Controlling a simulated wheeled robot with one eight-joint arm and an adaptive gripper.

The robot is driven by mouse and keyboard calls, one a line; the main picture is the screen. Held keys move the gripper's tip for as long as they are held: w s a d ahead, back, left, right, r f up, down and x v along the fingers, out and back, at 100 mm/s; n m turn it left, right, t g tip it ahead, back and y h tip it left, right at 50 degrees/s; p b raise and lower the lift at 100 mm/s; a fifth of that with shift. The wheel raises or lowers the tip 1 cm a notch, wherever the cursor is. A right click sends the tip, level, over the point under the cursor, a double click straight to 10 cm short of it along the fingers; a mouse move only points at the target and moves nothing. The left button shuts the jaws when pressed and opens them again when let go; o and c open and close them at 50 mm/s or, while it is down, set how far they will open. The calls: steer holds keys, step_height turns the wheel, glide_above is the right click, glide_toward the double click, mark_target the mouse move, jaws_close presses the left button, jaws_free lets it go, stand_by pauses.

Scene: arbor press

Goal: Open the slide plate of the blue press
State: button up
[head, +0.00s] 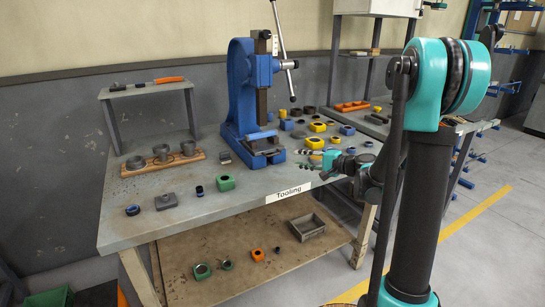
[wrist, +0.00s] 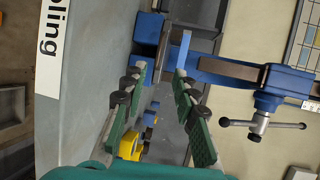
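The blue press (head: 243,88) stands near the middle of the table, with a tall body and a dark vertical ram. Its slide plate (head: 262,146) appears low at the front, above the blue base; how far it is drawn out is hard to tell. In the wrist view the blue press (wrist: 228,69) lies sideways, beyond and right of the fingertips. My gripper (head: 316,158) is at the table's front edge, right of the press base. In the wrist view my gripper (wrist: 160,74) is open, with its green-padded fingers apart and nothing between them.
Yellow and blue blocks (head: 318,127) and several small parts crowd the table right of the press. A green block (head: 225,183) and a wooden holder (head: 162,163) with cups are to its left. The press handle (head: 280,40) rises above. A grey tray (head: 306,227) is on the lower shelf.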

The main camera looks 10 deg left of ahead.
mark_target(274, 154)
steer(key=x, duration=1.4)
steer(key=shift+w+r, duration=0.1)
steer(key=shift+r, duration=0.05)
jaws_close()
